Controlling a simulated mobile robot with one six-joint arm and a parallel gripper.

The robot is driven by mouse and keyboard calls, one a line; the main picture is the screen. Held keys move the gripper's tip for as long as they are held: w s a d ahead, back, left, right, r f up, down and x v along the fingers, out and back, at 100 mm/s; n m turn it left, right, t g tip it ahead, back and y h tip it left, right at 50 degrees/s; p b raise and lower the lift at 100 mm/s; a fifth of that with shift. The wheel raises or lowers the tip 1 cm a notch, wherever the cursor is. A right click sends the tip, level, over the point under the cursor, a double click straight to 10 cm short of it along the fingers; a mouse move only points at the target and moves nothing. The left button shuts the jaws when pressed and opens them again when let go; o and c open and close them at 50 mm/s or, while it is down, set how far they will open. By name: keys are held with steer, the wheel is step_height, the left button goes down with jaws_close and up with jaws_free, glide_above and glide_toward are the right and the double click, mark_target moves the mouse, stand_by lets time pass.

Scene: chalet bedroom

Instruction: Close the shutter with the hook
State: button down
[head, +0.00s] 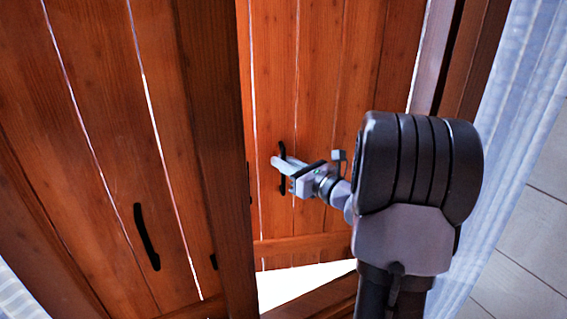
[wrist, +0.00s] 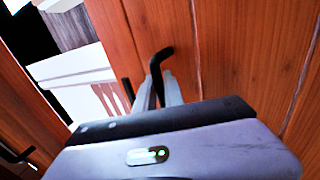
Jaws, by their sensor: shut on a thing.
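The right wooden shutter (head: 340,60) hangs at an angle, with a bright gap beneath its lower edge. Its black handle (head: 282,185) is upright, and my gripper (head: 278,164) is shut on it. In the wrist view the handle (wrist: 159,58) rises between the fingers (wrist: 164,88). The left shutter (head: 70,130) carries a similar black handle (head: 146,237), free of my gripper.
A bright opening (head: 300,283) lies below the right shutter, above the brown sill (head: 318,302). Brown frame (head: 472,60) and a pale sheer curtain (head: 510,120) stand on the right. The wrist view shows a light outdoor scene (wrist: 80,85) through the gap between wooden panels.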

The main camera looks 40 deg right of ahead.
steer(key=s+a+n+y+b, duration=0.1)
steer(key=s+a+y+b, duration=0.1)
steer(key=s, duration=0.9)
steer(key=shift+a, duration=0.35)
steer(key=shift+f, duration=0.1)
steer(key=c, duration=1.7)
jaws_free()
steer(key=s, duration=0.5)
steer(key=s+d+p, duration=0.1)
steer(key=s, duration=0.2)
steer(key=shift+d, duration=0.1)
